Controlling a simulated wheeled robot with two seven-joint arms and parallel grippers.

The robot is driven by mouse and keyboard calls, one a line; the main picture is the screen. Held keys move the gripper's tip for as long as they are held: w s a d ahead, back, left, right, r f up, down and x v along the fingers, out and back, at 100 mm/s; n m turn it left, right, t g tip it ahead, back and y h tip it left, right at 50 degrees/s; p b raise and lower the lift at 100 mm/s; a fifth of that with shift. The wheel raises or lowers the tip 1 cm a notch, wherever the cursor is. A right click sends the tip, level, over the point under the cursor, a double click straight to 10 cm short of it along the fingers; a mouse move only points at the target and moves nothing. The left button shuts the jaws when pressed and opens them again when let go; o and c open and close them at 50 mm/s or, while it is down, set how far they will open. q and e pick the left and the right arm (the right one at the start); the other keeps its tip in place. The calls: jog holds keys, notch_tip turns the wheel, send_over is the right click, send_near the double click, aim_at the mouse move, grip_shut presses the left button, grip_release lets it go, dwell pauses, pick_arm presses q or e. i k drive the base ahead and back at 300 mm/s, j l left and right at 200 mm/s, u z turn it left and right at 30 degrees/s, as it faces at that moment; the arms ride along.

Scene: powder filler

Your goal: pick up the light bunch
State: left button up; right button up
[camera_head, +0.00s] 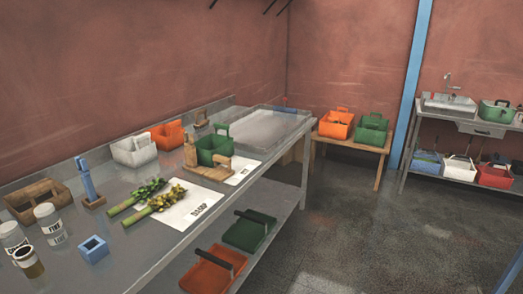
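Two bunches with thick green stalks lie side by side on the metal workbench (130,262). The bunch with bright green leaves (140,193) lies on the far side. The bunch with yellowish, darker-mottled tops (165,200) lies nearer, its tops over a white printed sheet (199,217). I cannot tell for sure which of the two is the light bunch. Neither of my grippers is in view, and nothing is touching either bunch.
A small blue box (93,249), white jars (48,219), a blue upright tool (87,180) and a wooden tray (36,199) stand left of the bunches. The bench's front strip is clear.

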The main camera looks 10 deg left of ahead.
aim_at(138, 197)
jog(key=i+z, duration=0.2)
jog(key=i, duration=1.5)
jog(key=i+l+u, duration=0.15)
jog(key=i+u, duration=0.35)
jog(key=i, duration=0.35)
jog(key=i+u, duration=0.1)
jog(key=u, duration=0.3)
jog(key=i+u, duration=0.15)
jog(key=u, duration=0.2)
jog(key=i+u, duration=0.1)
jog(key=u, duration=0.3)
jog(key=i+l+u, duration=0.1)
jog(key=u, duration=0.25)
jog(key=i+u, duration=0.15)
jog(key=u, duration=0.2)
jog(key=i+l+u, duration=0.15)
jog(key=u, duration=0.2)
